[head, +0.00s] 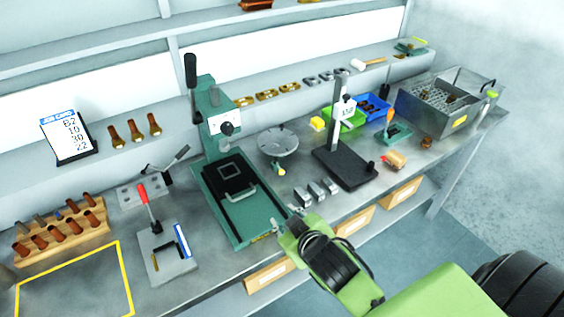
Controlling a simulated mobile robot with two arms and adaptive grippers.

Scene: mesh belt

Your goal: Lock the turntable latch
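The turntable (278,141) is a round grey disc with a dark centre, on the bench between the green press and the black stand. A small yellowish part (281,171) sits at its front edge; it is too small to tell whether it is the latch or how it is set. My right gripper (287,221) comes in from the lower right at the bench's front edge. It is in front of the turntable and apart from it, near the press base's front corner. Its fingers are small and partly hidden, so their opening does not show. My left gripper is out of view.
The green press (224,135) stands left of the turntable. Several small metal blocks (316,191) lie between my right gripper and the black stand (345,168). Green (345,121) and blue (371,107) bins and a mesh basket (452,105) are to the right.

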